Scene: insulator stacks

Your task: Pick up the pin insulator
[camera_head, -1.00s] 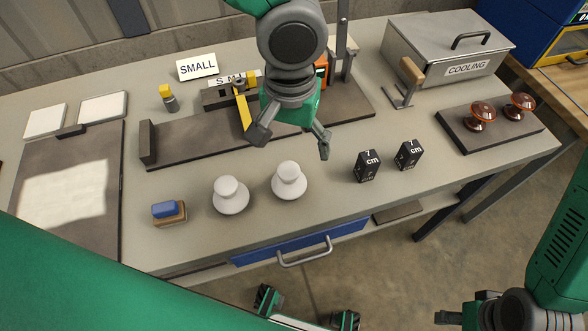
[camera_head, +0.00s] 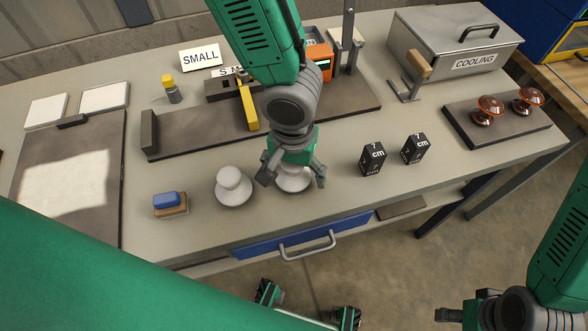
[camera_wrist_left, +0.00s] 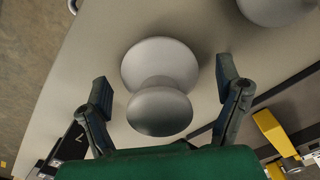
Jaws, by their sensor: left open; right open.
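Two white, knobbed insulators stand on the grey workbench. The right one (camera_head: 292,181) is partly hidden under my left gripper (camera_head: 292,182), whose open fingers are on either side of it. In the left wrist view this insulator (camera_wrist_left: 160,85) lies between the two spread fingers of the gripper (camera_wrist_left: 163,88), with visible gaps, so it is not gripped. The other white insulator (camera_head: 233,187) stands just to its left and shows at the top right of the wrist view (camera_wrist_left: 275,8). My right gripper (camera_head: 462,317) is open and empty at the lower right, away from the bench.
Black 7 cm blocks (camera_head: 373,158) stand right of the gripper. A blue-topped block (camera_head: 168,200) is at the left. Behind is a dark fixture base (camera_head: 190,133) with a yellow lever (camera_head: 248,106). Two brown insulators (camera_head: 487,110) and a metal COOLING box (camera_head: 450,45) are at the right.

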